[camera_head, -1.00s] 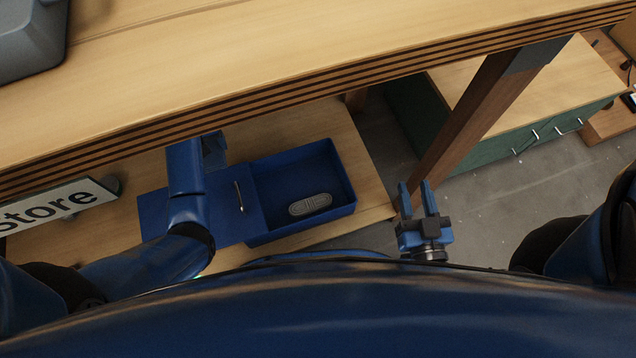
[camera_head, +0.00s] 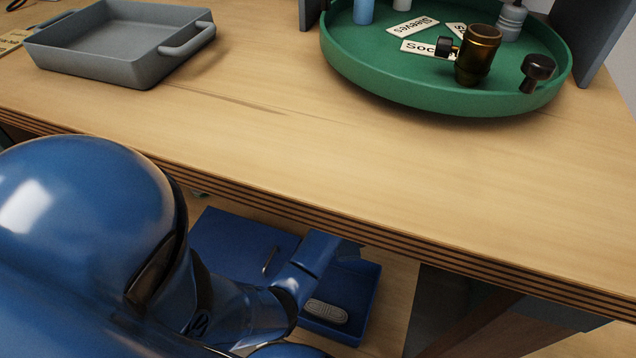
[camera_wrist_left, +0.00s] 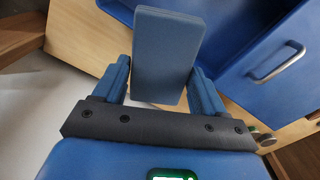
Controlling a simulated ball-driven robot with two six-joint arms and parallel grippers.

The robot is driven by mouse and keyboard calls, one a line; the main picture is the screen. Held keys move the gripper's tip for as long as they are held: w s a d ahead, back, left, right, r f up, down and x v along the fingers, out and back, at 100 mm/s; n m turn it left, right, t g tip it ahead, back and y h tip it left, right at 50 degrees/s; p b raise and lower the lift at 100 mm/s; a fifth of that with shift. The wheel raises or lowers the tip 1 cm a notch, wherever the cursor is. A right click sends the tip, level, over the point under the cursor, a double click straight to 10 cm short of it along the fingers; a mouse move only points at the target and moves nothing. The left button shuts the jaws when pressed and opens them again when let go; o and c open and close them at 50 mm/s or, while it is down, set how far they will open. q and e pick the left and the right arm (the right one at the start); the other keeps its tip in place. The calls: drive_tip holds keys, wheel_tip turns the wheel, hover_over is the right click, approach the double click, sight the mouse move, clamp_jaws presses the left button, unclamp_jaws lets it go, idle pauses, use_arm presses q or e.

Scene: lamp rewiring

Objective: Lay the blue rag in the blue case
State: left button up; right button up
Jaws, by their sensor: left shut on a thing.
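The blue case (camera_head: 371,290) stands open on the lower shelf, its flat lid (camera_head: 232,240) on the left side with a metal handle (camera_head: 270,260). My left arm reaches over the case in the head view, and its gripper is mostly hidden there by the arm and bench edge. In the left wrist view my left gripper (camera_wrist_left: 160,75) is shut on a flat, rectangular blue piece, which I take as the blue rag (camera_wrist_left: 167,50). The lid shows to its right in that view (camera_wrist_left: 240,40). My right gripper is out of view.
A grey oval piece (camera_head: 325,312) lies in the case. The bench top (camera_head: 300,150) overhangs the shelf closely above my left arm. On it stand a grey tray (camera_head: 100,65) and a green round tray (camera_head: 440,95) with labels and lamp parts.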

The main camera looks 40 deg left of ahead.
sight(347, 248)
use_arm(q)
drive_tip(key=s+n, duration=0.1)
drive_tip(key=n, duration=0.1)
drive_tip(key=s+d+n, duration=0.1)
drive_tip(key=n, duration=0.1)
drive_tip(key=n+p, duration=0.1)
drive_tip(key=n, duration=0.1)
drive_tip(key=shift+s+d+n, duration=0.3)
drive_tip(key=shift+s+d, duration=0.1)
drive_tip(key=s+f+n+b, duration=0.1)
drive_tip(key=f+n+b, duration=0.1)
drive_tip(key=f, duration=0.3)
drive_tip(key=d+f+n+b, duration=0.1)
drive_tip(key=f+n+b, duration=0.1)
drive_tip(key=f, duration=0.3)
drive_tip(key=s+f+n+b, duration=0.1)
drive_tip(key=f+n+b, duration=0.1)
drive_tip(key=f+b, duration=0.2)
drive_tip(key=shift+s+d+f, duration=0.15)
drive_tip(key=shift+s+f, duration=0.05)
drive_tip(key=shift+f, duration=0.25)
drive_tip(key=shift+s+d+f, duration=0.1)
drive_tip(key=shift+s+f, duration=0.05)
drive_tip(key=shift+f, duration=0.3)
wheel_tip(347, 248, down, 4)
drive_tip(key=b, duration=0.3)
drive_tip(key=shift+f, duration=0.1)
drive_tip(key=shift+n, duration=0.3)
drive_tip(key=shift+f, duration=0.1)
drive_tip(key=o, duration=1)
